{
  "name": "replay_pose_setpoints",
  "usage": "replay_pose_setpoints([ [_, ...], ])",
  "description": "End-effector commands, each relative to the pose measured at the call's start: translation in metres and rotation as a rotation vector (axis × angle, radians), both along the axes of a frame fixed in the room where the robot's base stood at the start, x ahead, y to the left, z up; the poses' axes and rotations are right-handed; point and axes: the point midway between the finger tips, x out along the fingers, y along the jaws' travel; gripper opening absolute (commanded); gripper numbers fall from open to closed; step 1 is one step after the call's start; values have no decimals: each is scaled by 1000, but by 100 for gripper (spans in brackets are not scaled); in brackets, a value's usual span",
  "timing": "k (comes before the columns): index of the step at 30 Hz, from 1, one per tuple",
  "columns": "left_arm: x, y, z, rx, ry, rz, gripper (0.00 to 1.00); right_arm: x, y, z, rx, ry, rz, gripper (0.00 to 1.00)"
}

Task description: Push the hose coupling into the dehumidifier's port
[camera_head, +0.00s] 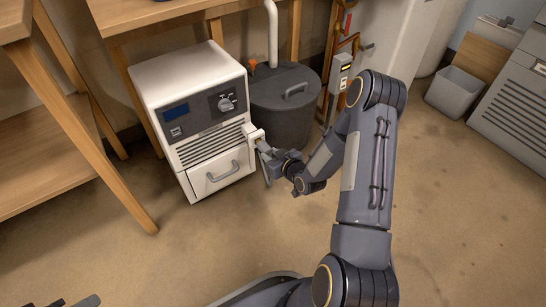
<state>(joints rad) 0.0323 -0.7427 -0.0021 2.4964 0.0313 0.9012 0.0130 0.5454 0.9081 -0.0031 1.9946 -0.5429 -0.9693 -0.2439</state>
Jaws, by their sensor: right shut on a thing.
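The white dehumidifier (190,100) stands on the floor, with a display, a dial, a grille and a drawer handle on its front. Its port (251,132) seems to be the pale block at the right front edge. My right gripper (264,152) is right at this block, shut on a small piece that I take to be the hose coupling (259,142). The fingers largely hide the coupling, and I cannot tell how deep it sits in the port.
A dark grey lidded bin (287,115) stands close behind the gripper, beside the dehumidifier. Wooden bench legs (105,150) are at the left. Copper pipes (332,70) and a grey box (341,72) are behind. The floor in front is clear.

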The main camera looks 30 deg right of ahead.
Motion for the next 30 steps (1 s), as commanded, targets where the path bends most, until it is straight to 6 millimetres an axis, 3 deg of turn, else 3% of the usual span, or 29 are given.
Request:
replay_pose_setpoints([
  [20, 0, 0, -4, 0, 0, 0, 36, 18, 1, 0, -1, -2, 0, 5],
  [21, 0, 0, -4, 0, 0, 0, 36, 17, 1, 0, -1, -2, 0, 34],
  [26, 0, 0, -4, 0, 0, 0, 36, 17, 1, 0, 0, -1, 0, 54],
  [30, 0, 0, -4, 0, 0, 0, 36, 17, 1, 0, 0, -1, 0, 54],
])
